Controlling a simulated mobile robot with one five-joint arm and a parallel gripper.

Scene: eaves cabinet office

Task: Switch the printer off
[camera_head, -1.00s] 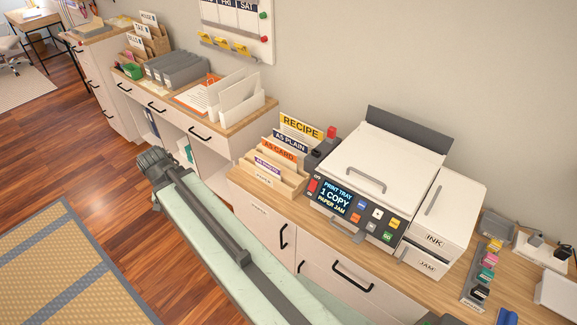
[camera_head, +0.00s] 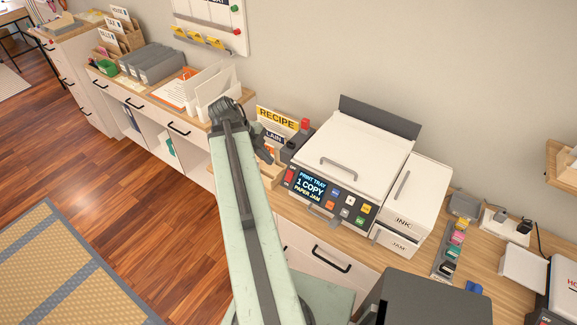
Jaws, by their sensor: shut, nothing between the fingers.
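The white printer (camera_head: 350,160) stands on the wooden counter, with a handled lid and a dark front panel. Several coloured buttons (camera_head: 347,202) are right of the display. My gripper (camera_head: 265,156) is a dark shape at the end of my raised arm, left of the printer and in front of the card rack. It is shut and empty, apart from the red switch. My arm partly hides it.
The card rack (camera_head: 272,174), partly hidden by my arm, stands left of the printer. A dark box with a red knob (camera_head: 304,125) is behind it. The INK and JAM unit (camera_head: 414,200) adjoins the printer's right side. Coloured clips (camera_head: 455,240) lie farther right.

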